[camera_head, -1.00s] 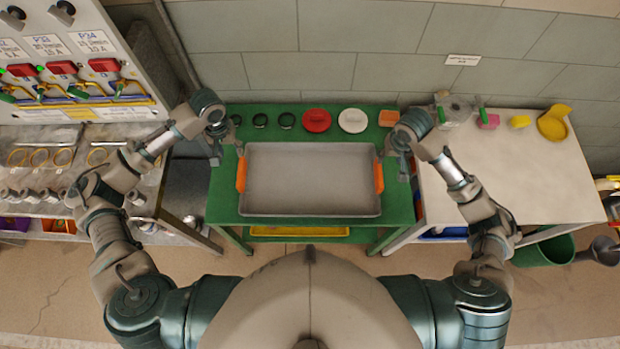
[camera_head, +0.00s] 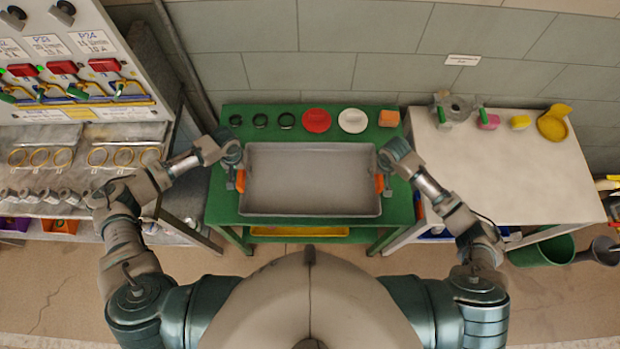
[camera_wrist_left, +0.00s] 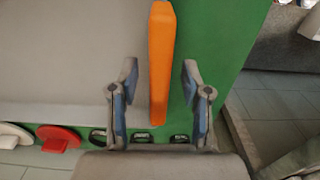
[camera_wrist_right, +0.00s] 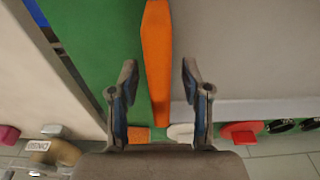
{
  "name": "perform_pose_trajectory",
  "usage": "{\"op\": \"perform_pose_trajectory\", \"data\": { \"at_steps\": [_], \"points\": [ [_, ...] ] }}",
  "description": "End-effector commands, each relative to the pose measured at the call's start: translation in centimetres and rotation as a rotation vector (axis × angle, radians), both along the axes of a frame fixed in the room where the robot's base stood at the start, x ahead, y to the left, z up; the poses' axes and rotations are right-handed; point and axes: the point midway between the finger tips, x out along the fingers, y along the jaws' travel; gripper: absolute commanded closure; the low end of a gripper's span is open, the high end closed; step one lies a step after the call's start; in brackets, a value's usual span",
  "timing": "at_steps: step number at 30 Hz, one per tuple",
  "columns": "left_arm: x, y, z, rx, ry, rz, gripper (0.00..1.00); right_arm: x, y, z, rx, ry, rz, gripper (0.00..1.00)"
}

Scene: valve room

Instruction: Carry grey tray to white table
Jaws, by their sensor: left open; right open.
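The grey tray (camera_head: 310,180) lies on the green table (camera_head: 395,212). It has an orange handle at each short end. My left gripper (camera_head: 236,183) is at the left handle; in the left wrist view the open fingers (camera_wrist_left: 157,85) stand either side of the orange handle (camera_wrist_left: 160,60), with gaps. My right gripper (camera_head: 384,185) is at the right handle; in the right wrist view its open fingers (camera_wrist_right: 157,85) stand either side of the orange handle (camera_wrist_right: 156,50), also apart from it. The white table (camera_head: 510,180) stands to the right of the green table.
Black rings, a red disc (camera_head: 316,120), a white disc (camera_head: 352,120) and an orange block (camera_head: 389,118) line the green table's back edge. A valve part (camera_head: 455,108) and yellow and pink pieces sit along the white table's back; its front is bare. A valve panel (camera_head: 75,60) stands left.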

Motion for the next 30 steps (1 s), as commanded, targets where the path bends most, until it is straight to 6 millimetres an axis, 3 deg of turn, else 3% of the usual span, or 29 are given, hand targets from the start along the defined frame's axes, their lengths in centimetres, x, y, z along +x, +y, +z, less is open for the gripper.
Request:
{"op": "perform_pose_trajectory", "data": {
  "at_steps": [6,15,17,21,30],
  "points": [
    [0.0,0.0,-1.7,0.001,0.0,0.0,0.52,0.2,0.0,-1.6,0.001,0.0,-0.001,0.52],
    [0.0,0.0,-1.8,0.001,0.0,0.0,0.52,0.2,0.0,-1.8,0.001,-0.001,0.0,0.52],
    [0.0,0.0,-1.8,0.001,0.0,0.0,0.62,0.2,0.0,-1.8,0.001,-0.001,0.0,0.62],
    [0.0,0.0,-1.8,0.001,0.0,0.0,0.97,0.2,0.0,-1.8,0.001,-0.001,0.0,0.97],
    [0.0,0.0,-1.8,0.001,0.0,0.0,1.0,0.2,0.0,-1.8,0.001,-0.001,0.0,1.0]
  ]
}}
